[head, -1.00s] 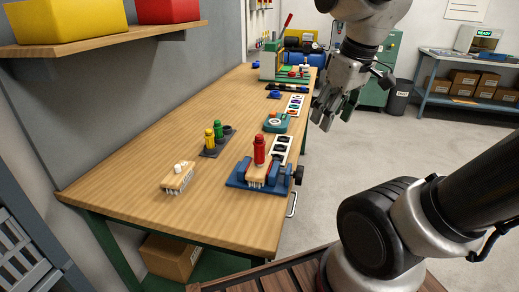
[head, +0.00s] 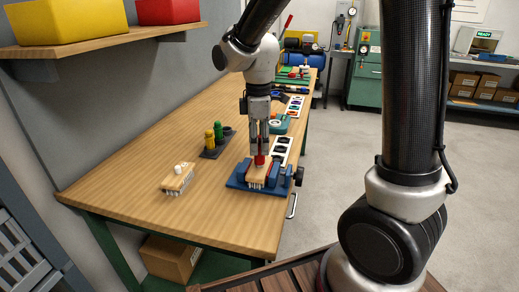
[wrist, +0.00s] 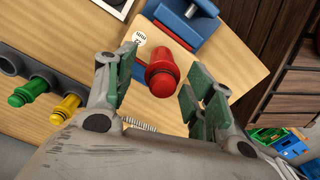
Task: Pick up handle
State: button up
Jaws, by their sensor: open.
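The red handle (head: 259,160) stands upright on a wooden block with bristles (head: 256,175), held in a blue vise (head: 237,180) near the front right of the bench. My gripper (head: 260,150) points down over it, open, with its fingers on either side of the handle's upper part. The wrist view shows the red handle (wrist: 161,75) between the two open fingers, with a visible gap on each side. The fingers hide much of the handle in the head view.
A dark holder (head: 213,152) with a green peg (head: 218,130) and a yellow peg (head: 209,141) stands to the left. A second bristled block (head: 178,180) lies farther left. Picture cards and a teal fixture (head: 279,123) are behind. The bench's front left is bare.

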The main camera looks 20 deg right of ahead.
aim_at(259, 143)
notch_tip(259, 143, down, 4)
jog(key=shift+s+d+r, duration=0.1)
jog(key=shift+r, duration=0.15)
jog(key=shift+c, duration=0.4)
jog(key=c, duration=1.1)
